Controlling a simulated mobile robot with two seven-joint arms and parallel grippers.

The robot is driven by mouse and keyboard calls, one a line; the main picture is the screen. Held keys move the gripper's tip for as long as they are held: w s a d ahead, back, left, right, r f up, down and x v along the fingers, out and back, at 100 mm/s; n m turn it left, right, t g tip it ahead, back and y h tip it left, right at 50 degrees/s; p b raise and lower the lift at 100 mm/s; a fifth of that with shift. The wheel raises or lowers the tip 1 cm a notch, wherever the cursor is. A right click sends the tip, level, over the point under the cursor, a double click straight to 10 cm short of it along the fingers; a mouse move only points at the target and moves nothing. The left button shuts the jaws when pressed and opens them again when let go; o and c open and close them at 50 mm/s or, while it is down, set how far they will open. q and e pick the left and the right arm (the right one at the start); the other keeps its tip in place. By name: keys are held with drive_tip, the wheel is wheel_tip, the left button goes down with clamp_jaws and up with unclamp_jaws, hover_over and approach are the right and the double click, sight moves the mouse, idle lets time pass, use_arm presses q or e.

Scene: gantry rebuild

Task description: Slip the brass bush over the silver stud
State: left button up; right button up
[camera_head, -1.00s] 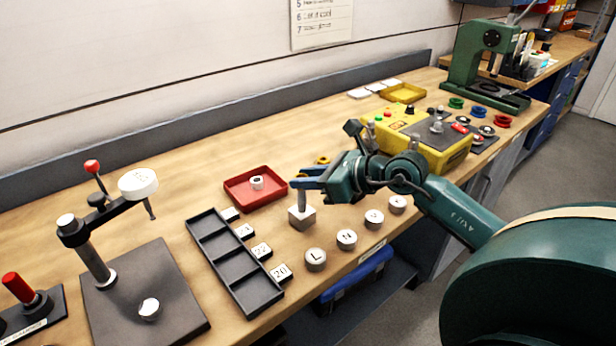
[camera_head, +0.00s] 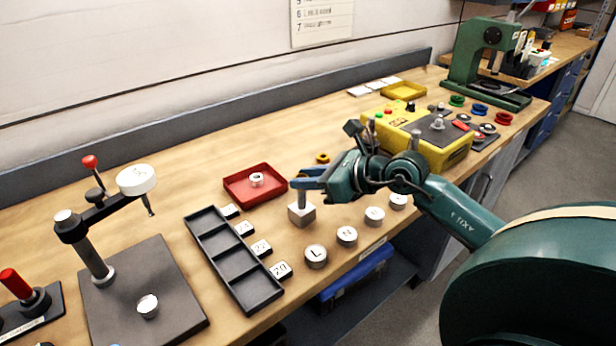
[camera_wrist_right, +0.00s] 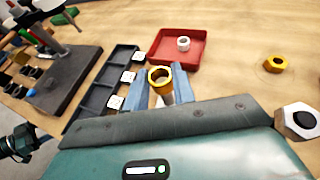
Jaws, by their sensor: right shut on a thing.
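The brass bush (camera_wrist_right: 160,77) is a gold ring between the two blue fingers of my right gripper (camera_wrist_right: 158,88) in the right wrist view. The right gripper (camera_head: 305,180) is shut on it, and in the head view the fingers hide the bush. The silver stud (camera_head: 302,196) stands upright on a pale square block (camera_head: 301,214), directly under these fingertips. Its top is hidden, so I cannot tell whether the bush is above the stud or around it. A teal part with a green light, seemingly my left gripper (camera_wrist_right: 20,138), shows at the wrist view's left edge; its jaws are unclear.
A red tray (camera_head: 232,190) holding a pale nut stands behind the block, with a brass nut (camera_head: 322,158) nearby. A black compartment tray (camera_head: 208,222) lies to the left. Several round lettered weights (camera_head: 316,256) line the front edge. A yellow box (camera_head: 455,155) stands to the right.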

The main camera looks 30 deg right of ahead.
drive_tip(key=o, duration=1.1)
drive_tip(key=shift+c, duration=0.2)
drive_tip(key=shift+o, duration=0.4)
drive_tip(key=o, duration=0.3)
wheel_tip(320, 180, up, 7)
drive_tip(key=p, duration=0.5)
idle(0.7)
